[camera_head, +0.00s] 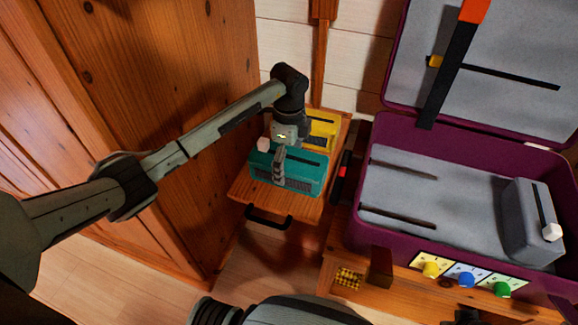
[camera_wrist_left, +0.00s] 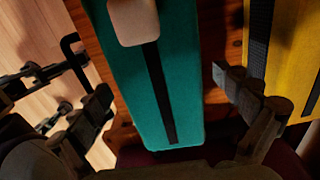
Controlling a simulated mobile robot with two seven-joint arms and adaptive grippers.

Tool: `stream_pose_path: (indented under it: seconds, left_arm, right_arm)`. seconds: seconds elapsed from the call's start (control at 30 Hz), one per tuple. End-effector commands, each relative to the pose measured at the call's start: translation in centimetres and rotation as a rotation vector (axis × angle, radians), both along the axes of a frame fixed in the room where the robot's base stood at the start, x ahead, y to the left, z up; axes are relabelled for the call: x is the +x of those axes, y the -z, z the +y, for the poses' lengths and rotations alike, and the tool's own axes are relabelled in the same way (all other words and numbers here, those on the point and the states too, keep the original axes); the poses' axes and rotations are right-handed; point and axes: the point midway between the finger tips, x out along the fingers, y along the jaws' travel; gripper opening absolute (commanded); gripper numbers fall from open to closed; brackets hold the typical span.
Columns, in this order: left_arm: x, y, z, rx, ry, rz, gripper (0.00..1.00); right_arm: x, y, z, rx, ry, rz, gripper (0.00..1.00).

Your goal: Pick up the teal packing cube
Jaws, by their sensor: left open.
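The teal packing cube (camera_head: 308,176) lies on a small wooden surface (camera_head: 246,190), with a dark strip along its top and a pale block at its left end. My left gripper (camera_head: 285,160) is over it, pointing down and open. In the left wrist view the teal cube (camera_wrist_left: 155,85) runs between the two spread fingers (camera_wrist_left: 166,98), with a gap visible on both sides. One finger hides part of the cube's front in the head view.
A yellow packing cube (camera_head: 322,130) stands right behind the teal one, close to one finger. An open purple suitcase (camera_head: 358,190) at right holds a grey cube (camera_head: 524,220) with a white block. A tall wooden cabinet (camera_head: 165,90) is at left. A black handle (camera_head: 268,219) projects in front.

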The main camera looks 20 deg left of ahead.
Motion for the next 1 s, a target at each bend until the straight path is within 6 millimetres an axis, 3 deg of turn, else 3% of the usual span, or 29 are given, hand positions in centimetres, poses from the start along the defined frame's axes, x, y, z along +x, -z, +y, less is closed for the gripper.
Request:
stream_pose_path:
  seconds: [0.2,0.47,0.9,1.0]
  left_arm:
    - [0.0,2.9,-0.2,-0.001,0.0,0.001,1.0]
    - [0.0,3.2,-0.2,-0.001,0.001,-0.001,1.0]
    - [0.0,3.2,-0.2,-0.001,0.001,-0.001,0.48]
    - [0.1,3.1,-0.2,-0.002,0.001,-0.002,0.4]
  right_arm:
    - [0.0,-0.1,0.0,0.0,0.0,-0.001,0.4]
    - [0.0,-0.1,0.0,-0.001,0.0,0.001,0.4]
    - [0.0,-0.1,0.0,-0.001,0.001,0.001,0.4]
    - [0.0,-0.1,0.0,-0.001,0.001,0.0,0.4]
